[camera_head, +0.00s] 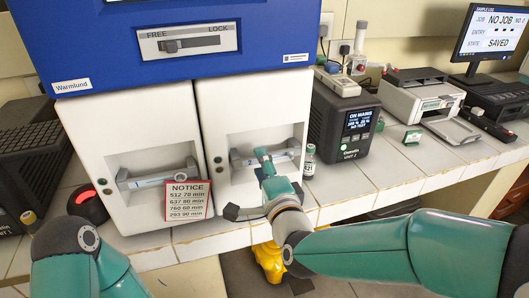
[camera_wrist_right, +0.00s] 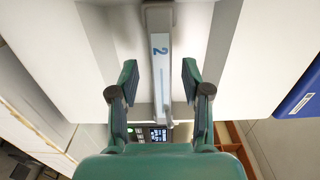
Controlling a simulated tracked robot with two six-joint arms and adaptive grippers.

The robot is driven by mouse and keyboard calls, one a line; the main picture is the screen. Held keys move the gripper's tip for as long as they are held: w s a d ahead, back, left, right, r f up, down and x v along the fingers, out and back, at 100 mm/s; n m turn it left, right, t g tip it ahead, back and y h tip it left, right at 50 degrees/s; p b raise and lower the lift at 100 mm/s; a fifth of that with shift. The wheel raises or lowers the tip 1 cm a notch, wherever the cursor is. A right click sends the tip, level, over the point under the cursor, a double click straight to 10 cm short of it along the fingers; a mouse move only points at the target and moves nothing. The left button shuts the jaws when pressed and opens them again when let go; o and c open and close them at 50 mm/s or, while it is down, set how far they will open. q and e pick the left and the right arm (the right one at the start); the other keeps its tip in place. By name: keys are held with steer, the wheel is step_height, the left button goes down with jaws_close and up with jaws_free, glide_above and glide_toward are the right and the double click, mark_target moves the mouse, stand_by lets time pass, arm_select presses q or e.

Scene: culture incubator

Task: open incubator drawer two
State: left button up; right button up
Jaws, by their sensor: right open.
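The incubator (camera_head: 151,46) has a blue top and two white drawer fronts side by side. Drawer two (camera_head: 217,118) is the right front, and it looks shut. Its bar handle (camera_head: 288,155) sits in a recess; the handle (camera_wrist_right: 161,50) carries a label with a 2 in the right wrist view. My right gripper (camera_head: 264,160) is at this handle. In the right wrist view the open gripper (camera_wrist_right: 160,75) has one finger on each side of the bar, with gaps between. The left drawer (camera_head: 88,134) also looks shut. My left arm shows at lower left, its gripper out of view.
A notice card (camera_head: 186,199) hangs low on the left drawer. A small vial (camera_head: 309,162) stands right of drawer two, beside a dark unit (camera_head: 341,119) with a screen. A printer (camera_head: 422,100) and monitor (camera_head: 491,35) stand farther right. A yellow object (camera_head: 269,262) is below the counter.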

steer(key=shift+x, duration=1.45)
steer(key=shift+c, duration=0.2)
jaws_close()
